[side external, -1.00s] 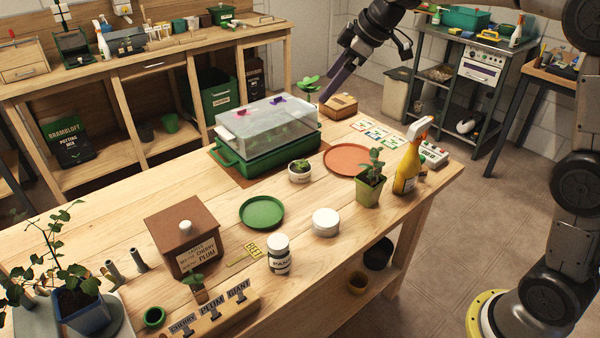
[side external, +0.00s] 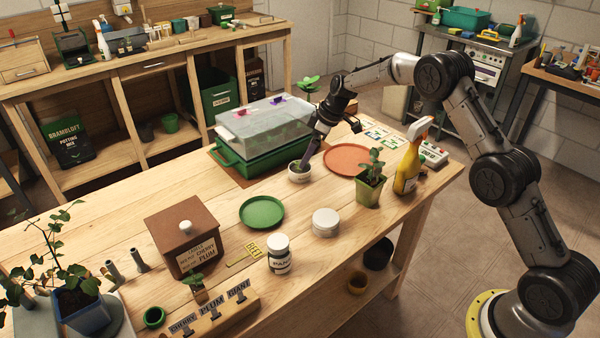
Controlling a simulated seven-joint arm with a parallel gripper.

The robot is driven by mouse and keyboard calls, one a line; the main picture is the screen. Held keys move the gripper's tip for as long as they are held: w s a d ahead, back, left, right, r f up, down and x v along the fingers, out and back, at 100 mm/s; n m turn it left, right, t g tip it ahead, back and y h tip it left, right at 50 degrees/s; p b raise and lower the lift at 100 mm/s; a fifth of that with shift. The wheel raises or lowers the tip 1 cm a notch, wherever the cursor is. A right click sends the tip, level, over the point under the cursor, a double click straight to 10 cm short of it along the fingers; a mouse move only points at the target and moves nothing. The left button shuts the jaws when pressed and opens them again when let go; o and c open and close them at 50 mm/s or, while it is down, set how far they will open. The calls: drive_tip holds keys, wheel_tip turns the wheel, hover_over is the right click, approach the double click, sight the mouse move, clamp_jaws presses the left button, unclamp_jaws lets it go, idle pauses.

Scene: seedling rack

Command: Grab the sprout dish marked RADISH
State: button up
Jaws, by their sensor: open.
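A small white dish with green sprouts and dark soil (side external: 299,177) stands on the wooden table, in front of the green propagator. No RADISH marking can be read on it from here. The fingers hide part of the sprouts. The gripper is open, and I cannot tell whether its fingers touch the dish or straddle it.
The green propagator with clear lid (side external: 262,130) is close behind-left of my gripper. A terracotta saucer (side external: 347,160), a potted seedling (side external: 369,190) and a yellow spray bottle (side external: 408,168) stand to the right. A green saucer (side external: 262,212) and white round tin (side external: 325,223) are nearer the front.

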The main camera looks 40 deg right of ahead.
sight(300, 172)
drive_tip(key=shift+x, duration=3.75)
drive_tip(key=shift+w+d, duration=0.1)
drive_tip(key=shift+d, duration=0.05)
drive_tip(key=c, duration=1.1)
drive_tip(key=shift+c, duration=0.3)
drive_tip(key=shift+r, duration=0.1)
